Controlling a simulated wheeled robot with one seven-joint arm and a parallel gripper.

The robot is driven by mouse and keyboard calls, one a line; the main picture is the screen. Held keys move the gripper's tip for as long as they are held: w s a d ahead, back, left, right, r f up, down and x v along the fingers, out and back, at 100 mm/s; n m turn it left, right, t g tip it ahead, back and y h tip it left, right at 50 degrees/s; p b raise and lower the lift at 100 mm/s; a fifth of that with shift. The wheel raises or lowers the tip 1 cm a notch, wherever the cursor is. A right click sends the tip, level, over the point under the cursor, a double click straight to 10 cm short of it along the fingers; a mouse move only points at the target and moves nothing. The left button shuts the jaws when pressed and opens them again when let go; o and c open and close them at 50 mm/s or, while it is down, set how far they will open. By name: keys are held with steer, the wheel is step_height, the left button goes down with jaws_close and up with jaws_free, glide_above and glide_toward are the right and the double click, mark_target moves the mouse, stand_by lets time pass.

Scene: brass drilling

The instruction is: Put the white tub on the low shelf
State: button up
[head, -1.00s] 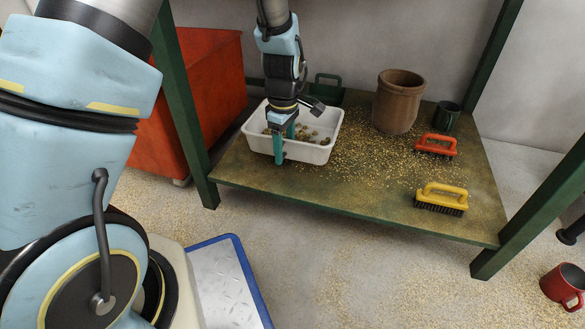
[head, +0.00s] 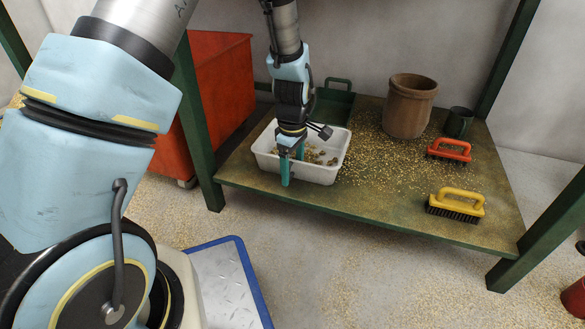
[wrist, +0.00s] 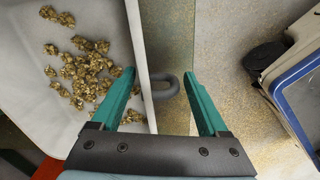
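The white tub (head: 325,173) is on the low shelf (head: 385,222), at its left end near the front edge, and looks upright. Brass-coloured bits lie inside it. My gripper (head: 292,168) points down at the tub's near wall, with one finger inside the tub and the other outside. In the wrist view, the fingers of my gripper (wrist: 158,77) are spread, with gaps between them and the wall of the tub (wrist: 85,12).
A brown pot (head: 408,105), a dark green mug (head: 458,122), a red brush (head: 449,149) and a yellow brush (head: 456,203) stand on the shelf. A green dustpan-like thing (head: 333,102) is behind the tub. Green posts (head: 200,150) frame the shelf. An orange bin (head: 215,95) stands left.

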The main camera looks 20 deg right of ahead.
steer(key=shift+o, duration=0.7)
step_height(320, 180, up, 8)
steer(key=p, duration=0.5)
steer(key=w+a+r+m, duration=0.2)
steer(key=a+r, duration=0.2)
steer(key=a, duration=0.4)
steer(key=w+a+r+m, duration=0.1)
steer(key=a+r, duration=0.3)
steer(key=a, duration=0.4)
steer(key=s+a+r+m, duration=0.2)
steer(key=a, duration=0.5)
steer(key=s+a+r+m+t, duration=0.1)
steer(key=s+a+r+m, duration=0.1)
steer(key=a, duration=0.6)
steer(key=shift+s+r+m, duration=0.4)
steer(key=shift+s+m, duration=0.2)
steer(key=shift+m, duration=0.1)
steer(key=shift+r, duration=0.1)
